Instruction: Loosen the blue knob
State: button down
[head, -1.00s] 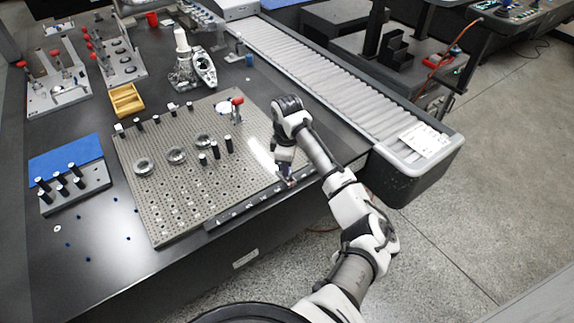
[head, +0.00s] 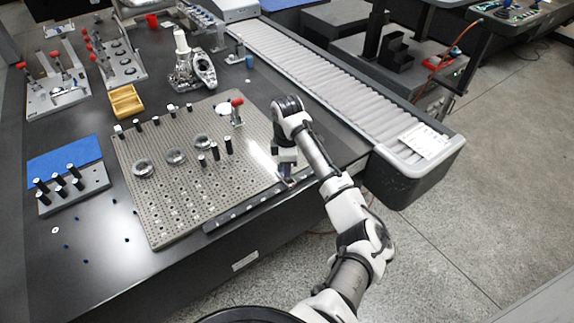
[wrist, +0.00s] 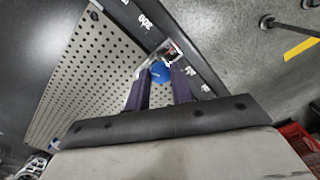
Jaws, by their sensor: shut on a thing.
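The blue knob (wrist: 160,72) shows in the wrist view as a round blue cap at the edge of the perforated plate (wrist: 88,75), by the dark numbered rail (wrist: 150,25). My gripper (wrist: 159,77) has its two dark fingers on either side of the knob and is shut on it. In the head view my gripper (head: 286,172) points down at the plate's near right corner. The knob is mostly hidden there by the gripper. A small red part in a pale frame (wrist: 172,53) lies just beyond the knob in the wrist view.
The perforated plate (head: 185,200) carries black pins, metal rings (head: 176,157) and a red-topped clamp (head: 237,112). A roller conveyor (head: 330,82) runs along the table's right side. A pin block (head: 75,190) and a yellow tray (head: 126,102) stand left of the plate.

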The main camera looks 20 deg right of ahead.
jog(key=c, duration=1.2)
grip_release()
